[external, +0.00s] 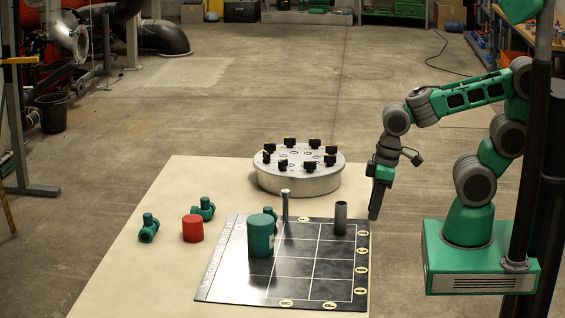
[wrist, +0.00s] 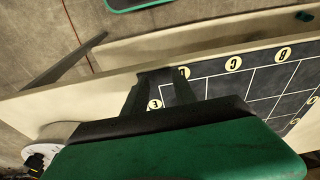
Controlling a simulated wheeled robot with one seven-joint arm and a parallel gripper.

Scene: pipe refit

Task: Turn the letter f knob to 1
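Several black knobs stand in a ring on a round grey drum (external: 300,182) on the table. The nearest ones include a knob (external: 283,164) at the front; letters and numbers are too small to read, so I cannot tell which knob is f. In the wrist view the drum's edge (wrist: 58,133) and one black knob (wrist: 35,161) show at the lower left. My gripper (external: 374,214) hangs pointing down to the right of the drum, apart from it.
A black gridded board (external: 285,285) with yellow labels lies in front of the drum. On it stand a green cylinder (external: 260,238), a thin rod (external: 285,206) and a grey tube (external: 341,218). A red cylinder (external: 193,229) and green fittings (external: 148,229) lie left.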

